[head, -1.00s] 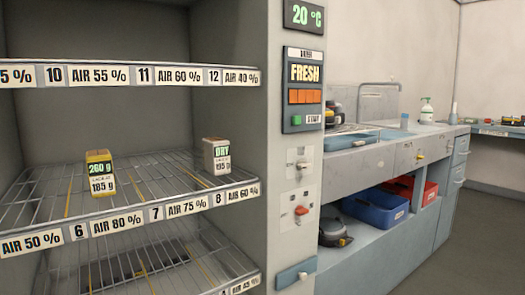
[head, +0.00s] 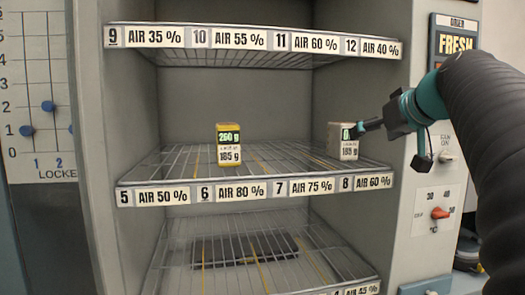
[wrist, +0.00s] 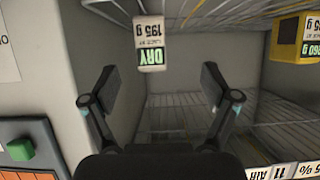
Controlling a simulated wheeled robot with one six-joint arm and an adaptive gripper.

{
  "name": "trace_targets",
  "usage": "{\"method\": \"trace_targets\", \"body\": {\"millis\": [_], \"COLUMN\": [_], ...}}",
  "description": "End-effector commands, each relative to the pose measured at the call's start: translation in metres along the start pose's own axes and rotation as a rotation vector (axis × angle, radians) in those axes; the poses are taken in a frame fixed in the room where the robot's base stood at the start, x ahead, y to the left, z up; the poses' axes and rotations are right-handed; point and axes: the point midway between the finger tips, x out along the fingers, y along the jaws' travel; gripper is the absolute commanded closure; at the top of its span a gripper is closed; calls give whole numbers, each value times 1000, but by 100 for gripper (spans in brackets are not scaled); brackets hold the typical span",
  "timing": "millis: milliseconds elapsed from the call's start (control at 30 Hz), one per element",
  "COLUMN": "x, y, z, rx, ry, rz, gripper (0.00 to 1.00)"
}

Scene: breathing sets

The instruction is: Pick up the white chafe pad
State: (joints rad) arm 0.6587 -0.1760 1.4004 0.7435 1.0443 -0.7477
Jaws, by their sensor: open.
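A white block (head: 343,148) with a DRY label and a 195 g tag stands upright on the middle wire shelf, at its right end. It is the only white item there; I cannot tell from its label that it is the chafe pad. In the wrist view the block (wrist: 150,45) appears upside down, beyond and between my fingertips. My gripper (head: 366,126) reaches in from the right and partly covers the block's label. In the wrist view my gripper (wrist: 158,78) has its fingers spread wide, with nothing between them.
A yellow-and-white block (head: 228,145) marked 260 g stands left of it on the same middle shelf (head: 270,165), with free shelf between. The upper shelf (head: 250,38) hangs above. The cabinet's right wall and the control panel (head: 437,210) are close to my arm.

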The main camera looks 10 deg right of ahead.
Motion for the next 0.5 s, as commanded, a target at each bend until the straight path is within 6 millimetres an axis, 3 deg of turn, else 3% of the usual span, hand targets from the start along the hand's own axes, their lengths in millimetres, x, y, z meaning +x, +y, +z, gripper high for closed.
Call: {"method": "trace_targets", "body": {"millis": [33, 200, 500], "x": [-1, 1, 48], "y": [9, 18, 16], "z": [-5, -20, -44], "rx": [-10, -30, -31], "ry": [20, 49, 49], "rz": [7, 9, 6], "gripper": [14, 14, 14]}}
